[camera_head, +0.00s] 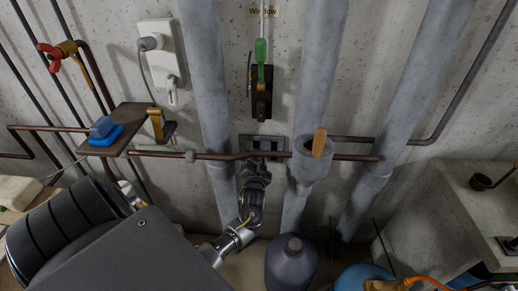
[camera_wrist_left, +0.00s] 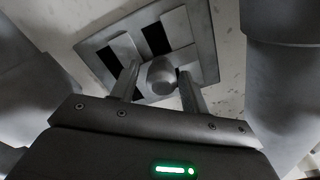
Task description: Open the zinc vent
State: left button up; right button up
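The zinc vent is a square grey plate (camera_head: 262,143) low on the concrete wall between two thick pipes. In the left wrist view the vent (camera_wrist_left: 205,35) has a raised frame, dark slots between grey slats, and a round grey knob (camera_wrist_left: 162,75) in the middle. My left gripper (camera_head: 254,162) is just in front of the vent. In the left wrist view its two fingers (camera_wrist_left: 160,88) stand open, one on each side of the knob, with a visible gap at the left finger. Whether the right finger touches the knob is unclear. My right gripper is not in view.
A thin brown pipe (camera_head: 215,156) crosses by the vent. Thick grey pipes (camera_head: 209,90) stand on either side, one with a wooden handle (camera_head: 319,142) in a cup-like collar. A green-handled tool (camera_head: 261,62) hangs above. A dark bottle (camera_head: 291,265) stands below.

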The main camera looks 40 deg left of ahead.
pick_arm(q)
jog(key=shift+o, duration=0.2)
jog(key=v, duration=1)
jog(key=shift+s+d+b, duration=0.25)
jog(key=shift+s+b, duration=0.05)
jog(key=shift+b, duration=0.1)
